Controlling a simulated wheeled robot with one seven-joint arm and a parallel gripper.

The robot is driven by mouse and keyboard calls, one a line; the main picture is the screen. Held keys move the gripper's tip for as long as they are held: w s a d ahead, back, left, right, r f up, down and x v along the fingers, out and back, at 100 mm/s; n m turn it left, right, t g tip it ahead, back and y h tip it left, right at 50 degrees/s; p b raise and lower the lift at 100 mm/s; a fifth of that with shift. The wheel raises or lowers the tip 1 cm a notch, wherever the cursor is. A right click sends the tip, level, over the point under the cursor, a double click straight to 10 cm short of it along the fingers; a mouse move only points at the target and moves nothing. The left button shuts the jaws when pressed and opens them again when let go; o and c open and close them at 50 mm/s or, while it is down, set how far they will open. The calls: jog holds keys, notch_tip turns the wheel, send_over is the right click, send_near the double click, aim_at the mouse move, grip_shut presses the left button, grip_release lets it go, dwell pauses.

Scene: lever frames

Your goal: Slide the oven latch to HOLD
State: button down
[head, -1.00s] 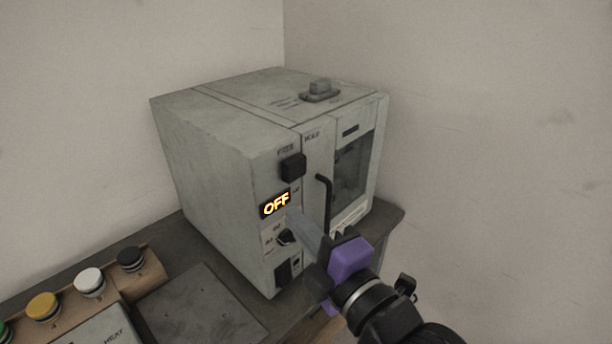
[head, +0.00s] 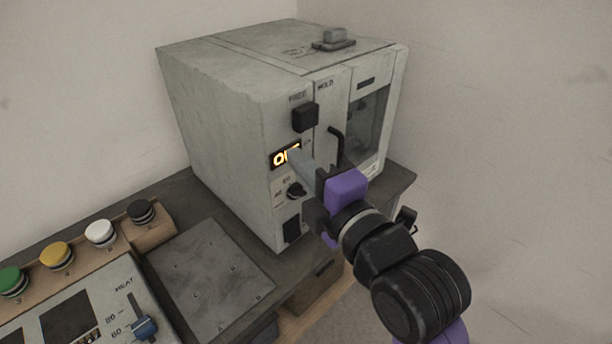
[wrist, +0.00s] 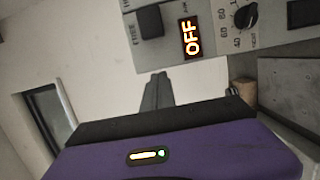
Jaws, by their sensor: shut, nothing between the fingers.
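The oven latch is a dark square block (head: 305,117) on the oven's front, under the FREE label and left of the HOLD label (head: 326,85). It also shows in the wrist view (wrist: 150,21) at the top, beside the FREE lettering. The grey oven (head: 215,130) stands against the wall, and its display (head: 279,158) reads OFF in the wrist view. My gripper (head: 297,158) is shut and empty, below the latch, its fingers covering part of the display in the head view. In the wrist view the fingertips (wrist: 158,76) appear below the latch, with no visible contact.
A black knob (head: 295,191) sits below the display. A curved black door handle (head: 337,145) is right of the latch. A grey slider block (head: 334,37) tops the oven. Coloured buttons (head: 55,254) and a HEAT slider (head: 144,327) are at lower left, beside a bare metal plate (head: 210,270).

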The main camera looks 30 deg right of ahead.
aim_at(309, 120)
jog(key=w, duration=0.2)
jog(key=w+p, duration=0.1)
jog(key=w, duration=0.1)
jog(key=w+p, duration=0.1)
jog(key=w, duration=0.2)
jog(key=shift+a+r, duration=0.1)
jog(key=shift+a, duration=0.15)
jog(key=shift+w+d, duration=0.25)
jog(key=shift+d, duration=0.4)
jog(key=shift+w+d, duration=0.2)
jog(key=shift+d, duration=0.4)
jog(key=shift+w+d+p, duration=0.25)
jog(key=shift+d+p, duration=0.15)
jog(key=shift+d, duration=0.3)
jog(key=d, duration=0.1)
jog(key=d+b, duration=0.1)
jog(key=w+d+b, duration=0.1)
jog(key=shift+d+f, duration=0.25)
jog(key=shift+f, duration=0.05)
jog(key=shift+w+d+r, duration=0.1)
jog(key=shift+d+r, duration=0.1)
jog(key=shift+d, duration=0.1)
